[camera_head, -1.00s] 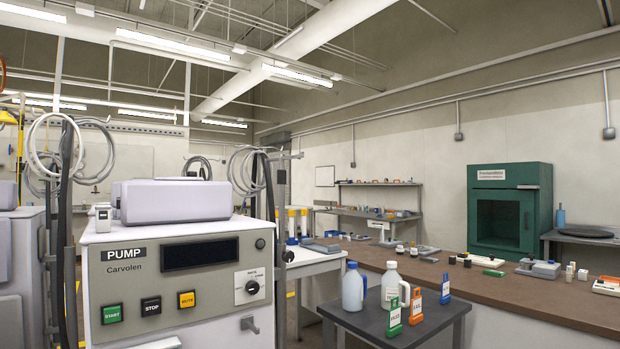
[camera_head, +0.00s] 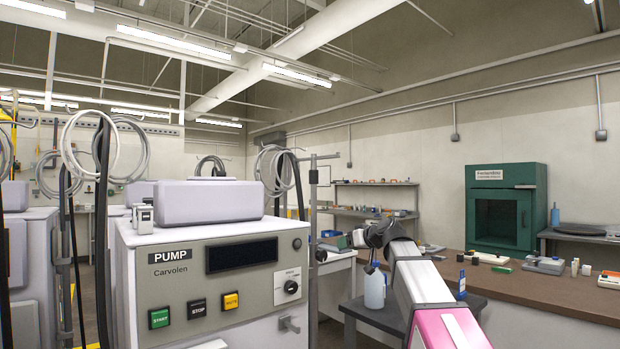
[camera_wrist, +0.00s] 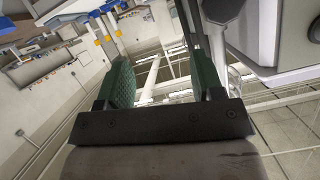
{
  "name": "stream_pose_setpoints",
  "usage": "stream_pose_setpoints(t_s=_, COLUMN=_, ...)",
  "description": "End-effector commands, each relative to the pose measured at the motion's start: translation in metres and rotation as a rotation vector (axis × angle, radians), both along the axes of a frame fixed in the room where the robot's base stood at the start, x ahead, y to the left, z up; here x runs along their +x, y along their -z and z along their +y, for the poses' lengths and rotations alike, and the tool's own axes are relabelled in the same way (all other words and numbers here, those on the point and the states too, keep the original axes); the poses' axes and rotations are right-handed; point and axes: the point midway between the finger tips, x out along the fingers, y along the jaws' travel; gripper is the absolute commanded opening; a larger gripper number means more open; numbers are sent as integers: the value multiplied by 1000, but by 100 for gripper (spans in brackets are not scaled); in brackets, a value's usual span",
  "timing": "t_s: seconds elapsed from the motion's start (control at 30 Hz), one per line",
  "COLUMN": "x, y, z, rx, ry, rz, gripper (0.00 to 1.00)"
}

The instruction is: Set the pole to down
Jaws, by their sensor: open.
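The white pump (camera_head: 213,285), labelled PUMP Carvolen, stands in the left middle of the head view. A thin grey upright pole (camera_head: 313,205) with a short crossbar rises behind its right side, its lower part hidden. I cannot tell for certain whether this is the task's pole. My gripper (camera_head: 370,240) is right of the pump and pole, apart from both in the picture. In the wrist view my gripper (camera_wrist: 165,82) has two green-padded fingers spread apart with nothing held between them.
Coiled hoses (camera_head: 277,170) hang beside the pole. A dark side table (camera_head: 385,315) with a whitish jug (camera_head: 374,288) stands behind my arm. A brown counter (camera_head: 560,300) with a green cabinet (camera_head: 506,210) runs along the right. A dial (camera_head: 291,286) is on the pump's front.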

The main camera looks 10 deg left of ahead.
Motion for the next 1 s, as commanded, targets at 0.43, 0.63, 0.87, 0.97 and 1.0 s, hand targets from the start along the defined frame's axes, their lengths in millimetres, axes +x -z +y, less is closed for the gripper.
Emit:
stream_pose_setpoints(t_s=0.43, x=-32, y=-210, z=44, rx=162, ry=-134, rz=-329, gripper=61)
stream_pose_setpoints(t_s=0.63, x=-38, y=-231, z=50, rx=180, ry=-149, rz=-364, gripper=61)
stream_pose_setpoints(t_s=0.87, x=-22, y=-232, z=74, rx=180, ry=-151, rz=-365, gripper=61)
stream_pose_setpoints(t_s=0.97, x=-11, y=-232, z=90, rx=181, ry=-150, rz=-364, gripper=61)
stream_pose_setpoints(t_s=1.0, x=-7, y=-232, z=96, rx=181, ry=-150, rz=-364, gripper=61)
